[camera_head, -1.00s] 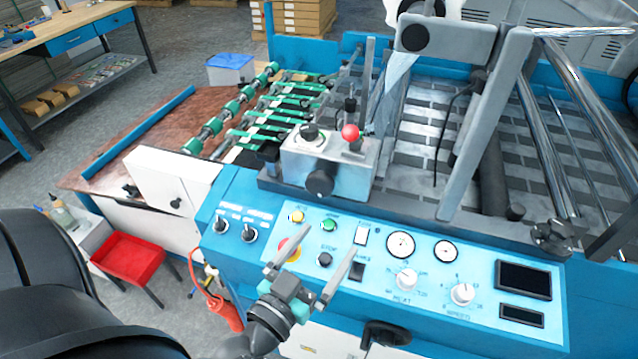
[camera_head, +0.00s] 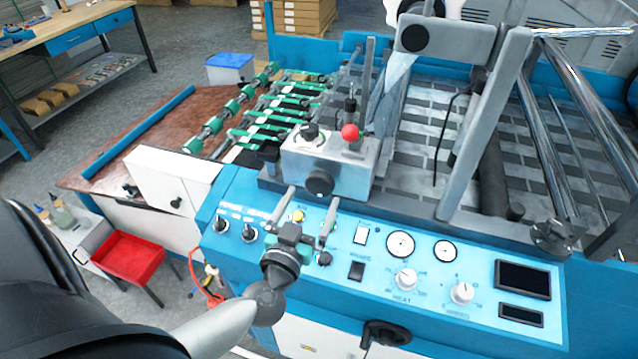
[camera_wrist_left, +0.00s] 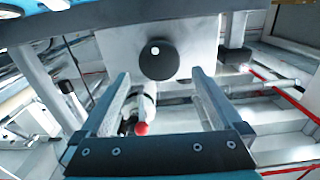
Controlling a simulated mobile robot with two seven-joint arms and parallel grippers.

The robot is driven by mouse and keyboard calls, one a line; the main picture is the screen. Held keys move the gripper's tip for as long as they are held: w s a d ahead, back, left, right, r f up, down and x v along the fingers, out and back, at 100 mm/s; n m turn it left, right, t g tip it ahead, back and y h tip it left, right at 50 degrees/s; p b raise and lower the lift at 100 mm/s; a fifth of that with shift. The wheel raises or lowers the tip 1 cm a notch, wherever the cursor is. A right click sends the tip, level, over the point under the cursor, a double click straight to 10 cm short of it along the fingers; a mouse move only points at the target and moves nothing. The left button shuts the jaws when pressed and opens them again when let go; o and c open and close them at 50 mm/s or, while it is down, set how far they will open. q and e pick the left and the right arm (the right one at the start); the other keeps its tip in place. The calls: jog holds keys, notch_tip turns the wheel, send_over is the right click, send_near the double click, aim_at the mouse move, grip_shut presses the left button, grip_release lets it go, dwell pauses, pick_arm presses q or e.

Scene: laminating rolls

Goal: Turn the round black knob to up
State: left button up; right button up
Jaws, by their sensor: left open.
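The round black knob (camera_head: 319,183) sits on the front face of a grey metal box (camera_head: 345,180) above the blue control panel. In the left wrist view the knob (camera_wrist_left: 158,59) shows a small white dot on its face. My left gripper (camera_head: 311,197) is open and empty, its fingers pointing at the knob. My right gripper is not in view.
A red-ball lever (camera_head: 350,132) and another dark knob (camera_head: 309,134) stand on top of the box. The control panel (camera_head: 380,262) below carries several switches, buttons and dials. A red bin (camera_head: 135,256) stands at the lower left.

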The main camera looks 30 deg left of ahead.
aim_at(318, 186)
pick_arm(q)
jog(key=shift+x, duration=2.75)
jog(key=c, duration=1.2)
jog(key=shift+c, duration=0.2)
